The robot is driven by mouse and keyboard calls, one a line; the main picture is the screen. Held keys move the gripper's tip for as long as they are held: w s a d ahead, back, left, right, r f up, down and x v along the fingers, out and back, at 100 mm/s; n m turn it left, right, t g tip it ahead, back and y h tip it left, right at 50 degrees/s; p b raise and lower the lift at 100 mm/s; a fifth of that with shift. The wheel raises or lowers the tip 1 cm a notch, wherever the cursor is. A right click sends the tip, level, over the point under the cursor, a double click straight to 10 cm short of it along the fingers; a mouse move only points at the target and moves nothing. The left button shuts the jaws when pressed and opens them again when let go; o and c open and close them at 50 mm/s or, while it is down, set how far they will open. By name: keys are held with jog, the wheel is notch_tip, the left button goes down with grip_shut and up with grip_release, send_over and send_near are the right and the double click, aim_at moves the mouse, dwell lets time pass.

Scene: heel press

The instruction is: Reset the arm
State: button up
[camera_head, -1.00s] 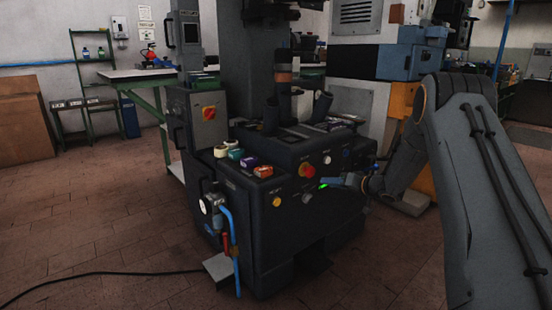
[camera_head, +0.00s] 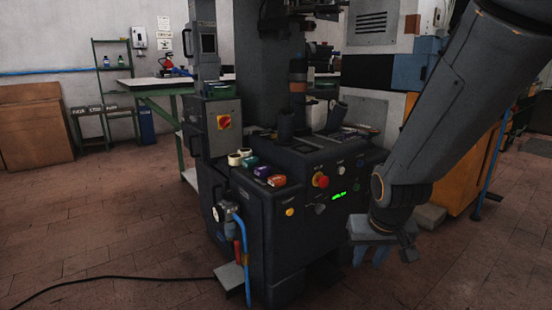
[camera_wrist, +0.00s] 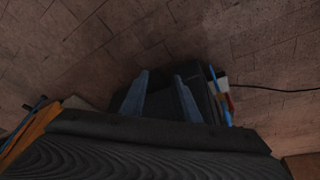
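My gripper (camera_head: 370,256) hangs pointing down at the front right of the heel press (camera_head: 268,245), below my raised arm. In the wrist view, its two blue-grey fingers (camera_wrist: 160,97) stand apart with nothing between them, and the floor and part of the dark press show beyond. The press's front panel carries a red knob (camera_head: 320,180), a yellow button (camera_head: 290,212) and a lit green display (camera_head: 339,195). In the head view, the gripper appears apart from the panel.
Small coloured boxes (camera_head: 263,172) lie on the press's left top edge. A blue hose (camera_head: 245,260) and a grey pedal (camera_head: 229,276) are at its left front, with a black cable (camera_head: 120,279) across the floor. An orange cabinet (camera_head: 468,170) stands behind my arm.

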jog(key=s+a+n+g+y, duration=0.1)
jog(key=s+a+n+g, duration=0.45)
jog(key=s+a, duration=1.65)
jog(key=d+r+m+p, duration=0.2)
jog(key=d+r+p, duration=0.8)
jog(key=r+p, duration=0.3)
jog(key=w+d+r+m+t+p, duration=0.1)
jog(key=d+r+m+p, duration=0.2)
jog(key=d+r+p, duration=0.7)
notch_tip(320, 180, up, 4)
jog(key=p, duration=0.5)
jog(key=shift+w+r+h+p, duration=0.15)
jog(key=shift+r+h+p, duration=0.1)
jog(key=shift+h+p, duration=0.1)
jog(key=shift+t, duration=0.25)
